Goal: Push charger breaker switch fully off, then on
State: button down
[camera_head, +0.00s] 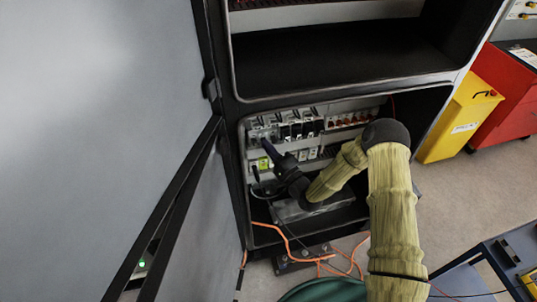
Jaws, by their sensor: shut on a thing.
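A row of breakers and modules (290,127) is mounted on a rail in the lower bay of the open cabinet. The charger breaker (257,133) appears to be the pale one at the left end of this row. My gripper (267,147) reaches in from the right, its dark narrow tip at the front of that breaker. It is shut on what appears to be the breaker's switch. The tip hides the switch, so its position cannot be told.
The large grey cabinet door (110,100) stands open at left. A shelf (340,58) lies above the bay. Orange cables (325,262) hang below it.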

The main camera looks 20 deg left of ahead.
jog(key=shift+f+b, duration=0.35)
jog(key=shift+b, duration=0.3)
jog(key=shift+r, duration=0.15)
jog(key=c, duration=1.5)
grip_release()
jog(key=shift+c, duration=0.2)
jog(key=b+v, duration=0.5)
jog(key=v, duration=1.2)
jog(key=shift+f, duration=0.45)
